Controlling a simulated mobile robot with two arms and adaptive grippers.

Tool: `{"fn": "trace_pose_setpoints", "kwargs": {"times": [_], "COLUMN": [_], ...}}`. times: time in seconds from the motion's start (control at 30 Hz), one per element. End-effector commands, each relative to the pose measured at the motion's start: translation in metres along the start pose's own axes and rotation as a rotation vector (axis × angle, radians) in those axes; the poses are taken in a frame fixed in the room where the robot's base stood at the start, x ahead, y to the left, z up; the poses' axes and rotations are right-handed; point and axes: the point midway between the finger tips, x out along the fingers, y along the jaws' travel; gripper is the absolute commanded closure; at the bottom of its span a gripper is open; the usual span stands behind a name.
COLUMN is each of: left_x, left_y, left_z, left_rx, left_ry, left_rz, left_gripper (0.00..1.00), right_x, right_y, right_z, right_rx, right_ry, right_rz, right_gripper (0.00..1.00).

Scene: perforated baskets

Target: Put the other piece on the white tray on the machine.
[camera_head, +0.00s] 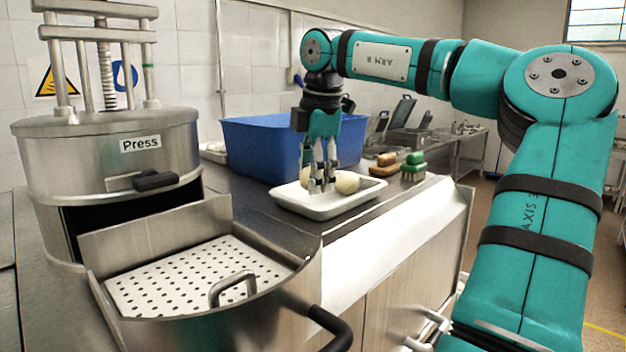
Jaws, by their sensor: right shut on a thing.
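The white tray (290,203) stands on the dark counter right of the press. Pale rounded pieces show on it, one right of my fingers (347,182) and a pale part left of them (305,178). My right gripper (322,184) points down over the tray and is shut on a pale piece, low in the tray. The fingers partly hide the piece, and I cannot tell whether it is lifted. The machine is a steel press (110,150) with an open front drawer holding a white perforated plate (185,280). My left gripper is out of view.
A blue bin (262,150) stands behind the tray. Brushes, one with a green top (413,162), lie right of it. The drawer's raised steel wall (160,232) and handle (232,287) rise around the plate. A dark knob (155,180) sticks out from the press.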

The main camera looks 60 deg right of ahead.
Motion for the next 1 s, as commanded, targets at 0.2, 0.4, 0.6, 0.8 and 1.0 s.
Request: {"fn": "trace_pose_setpoints", "kwargs": {"times": [0.2, 0.4, 0.6, 0.8, 1.0], "left_x": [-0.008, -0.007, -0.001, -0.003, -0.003], "left_y": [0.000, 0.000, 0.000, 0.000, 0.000], "left_z": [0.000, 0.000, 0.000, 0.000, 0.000], "left_rx": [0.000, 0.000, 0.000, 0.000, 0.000], "left_ry": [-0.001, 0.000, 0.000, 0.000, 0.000], "left_rz": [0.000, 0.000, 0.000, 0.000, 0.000], "left_gripper": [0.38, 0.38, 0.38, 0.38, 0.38], "right_x": [0.026, 0.028, 0.033, 0.031, 0.031], "right_y": [-0.008, -0.008, -0.010, -0.009, -0.009], "right_z": [-0.001, -0.002, -0.002, -0.002, -0.002], "right_rx": [-0.003, -0.003, -0.003, -0.003, -0.003], "right_ry": [0.003, 0.002, 0.002, 0.002, 0.002], "right_rz": [-0.003, -0.002, -0.002, -0.003, -0.003], "right_gripper": [0.82, 0.82, 0.82, 0.26, 0.26]}}
